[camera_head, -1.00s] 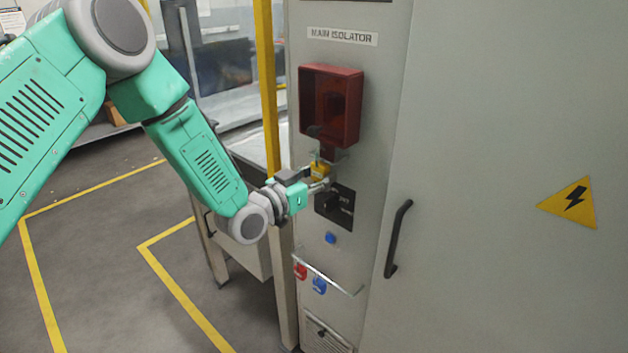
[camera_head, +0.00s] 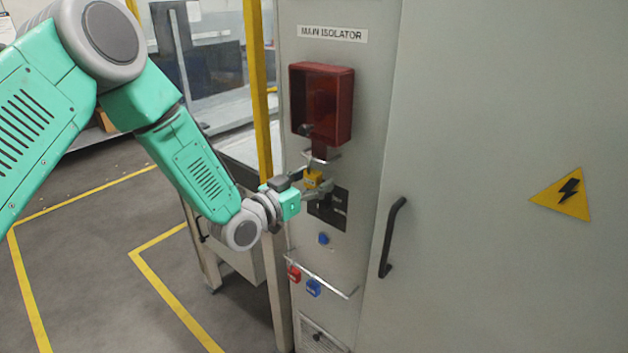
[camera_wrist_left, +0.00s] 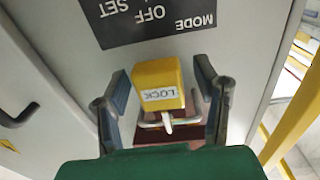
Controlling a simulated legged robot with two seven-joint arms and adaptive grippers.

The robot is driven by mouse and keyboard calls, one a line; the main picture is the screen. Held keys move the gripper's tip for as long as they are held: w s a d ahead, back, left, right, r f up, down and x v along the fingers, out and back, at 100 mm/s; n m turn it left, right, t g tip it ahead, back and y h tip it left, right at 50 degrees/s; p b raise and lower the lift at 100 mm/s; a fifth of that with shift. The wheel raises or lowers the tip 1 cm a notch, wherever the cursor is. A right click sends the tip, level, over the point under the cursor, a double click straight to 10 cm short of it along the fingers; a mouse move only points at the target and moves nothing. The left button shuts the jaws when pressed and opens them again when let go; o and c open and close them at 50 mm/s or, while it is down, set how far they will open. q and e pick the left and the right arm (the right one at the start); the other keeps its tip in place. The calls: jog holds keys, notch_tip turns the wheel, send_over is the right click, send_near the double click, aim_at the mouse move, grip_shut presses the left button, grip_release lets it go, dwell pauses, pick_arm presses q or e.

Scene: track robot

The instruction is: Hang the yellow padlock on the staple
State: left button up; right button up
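The yellow padlock (camera_head: 313,178) is at the cabinet front, just below the metal staple (camera_head: 333,156). In the left wrist view the padlock (camera_wrist_left: 157,83), with its "LOCK" label, shows upside down, its shackle crossing the staple's bar (camera_wrist_left: 150,125). It appears to hang there; the exact threading is too small to tell. My left gripper (camera_head: 306,186) is around the padlock. In the left wrist view its fingers (camera_wrist_left: 165,100) stand apart on both sides, with visible gaps to the padlock. My right gripper is not in view.
A red box (camera_head: 322,103) is above the staple, and a dark switch plate (camera_head: 329,209) is beside and below the padlock. A blue button (camera_head: 323,239) sits lower. A rail (camera_head: 325,279) holds a red lock (camera_head: 294,273) and a blue lock (camera_head: 313,288). A black door handle (camera_head: 392,237) protrudes at right.

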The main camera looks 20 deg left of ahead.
pick_arm(q)
jog(key=shift+s+a, duration=0.15)
jog(key=shift+s, duration=0.1)
jog(key=v, duration=1.1)
jog(key=s+d+f+n+g+y+b, duration=0.15)
jog(key=s+f+g+b, duration=0.35)
jog(key=f, duration=0.8)
jog(key=s+f+g+y+b, duration=0.25)
jog(key=s+f, duration=0.45)
jog(key=f, duration=0.5)
jog(key=s+a+f+n+g+y+b, duration=0.1)
jog(key=s+f+g+b, duration=0.1)
jog(key=s+f+g, duration=0.2)
jog(key=s+a+f+n+g+y+b, duration=0.1)
jog(key=s+f+g, duration=0.3)
jog(key=s+f, duration=0.6)
jog(key=s+b, duration=0.1)
jog(key=s, duration=0.5)
jog(key=shift+s+a+f+y+b, duration=0.2)
jog(key=shift+a+f+y+b, duration=0.15)
jog(key=shift+a+y+b, duration=0.05)
jog(key=shift+w+g, duration=0.1)
jog(key=shift+g, duration=0.15)
